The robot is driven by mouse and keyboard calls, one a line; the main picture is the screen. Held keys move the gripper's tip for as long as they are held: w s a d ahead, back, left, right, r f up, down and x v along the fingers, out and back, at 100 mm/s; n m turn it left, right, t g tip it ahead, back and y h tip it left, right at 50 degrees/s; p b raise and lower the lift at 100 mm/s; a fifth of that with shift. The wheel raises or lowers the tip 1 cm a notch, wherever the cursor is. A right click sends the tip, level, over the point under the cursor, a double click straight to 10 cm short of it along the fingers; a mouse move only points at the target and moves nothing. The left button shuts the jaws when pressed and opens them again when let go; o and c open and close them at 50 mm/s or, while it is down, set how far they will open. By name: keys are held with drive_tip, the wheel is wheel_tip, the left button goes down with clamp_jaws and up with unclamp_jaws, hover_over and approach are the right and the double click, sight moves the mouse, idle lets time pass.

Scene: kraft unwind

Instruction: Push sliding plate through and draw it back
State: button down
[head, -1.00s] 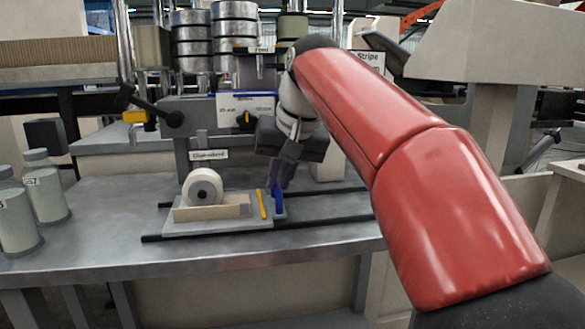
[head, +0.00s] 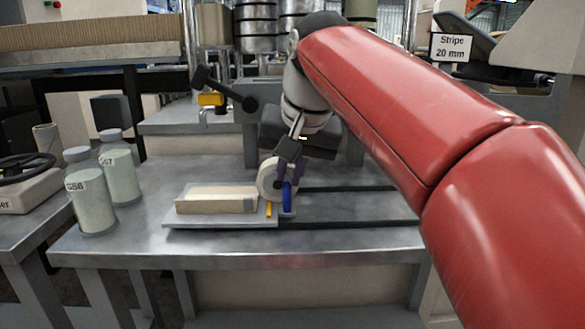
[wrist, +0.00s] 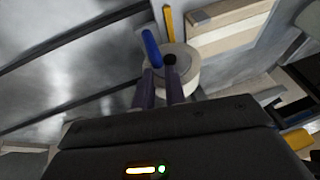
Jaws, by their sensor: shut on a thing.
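The sliding plate (head: 222,219) is a flat pale plate on the steel table, left of the white roll (head: 266,180). It carries a long beige block (head: 205,205). A yellow strip (head: 269,209) and an upright blue handle (head: 287,196) stand at its right end. My gripper (head: 289,170) reaches down from behind at that end and is shut on the blue handle. In the wrist view the blue handle (wrist: 151,48) shows just beyond the two purple fingers (wrist: 159,88), with the roll close beside them. The fingers' exact contact is partly hidden.
Dark rails (head: 355,223) run along the table, bare to the right of the plate. Two labelled jars (head: 119,172) stand at the left, with a gap between them and the plate. A yellow-tipped lever (head: 211,99) hangs behind. My red arm covers the right side.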

drive_tip(key=shift+a, duration=0.2)
drive_tip(key=c, duration=1.5)
unclamp_jaws()
drive_tip(key=shift+a, duration=0.1)
drive_tip(key=shift+o, duration=0.2)
drive_tip(key=p+v, duration=0.1)
drive_tip(key=v, duration=0.7)
drive_tip(key=shift+p, duration=0.3)
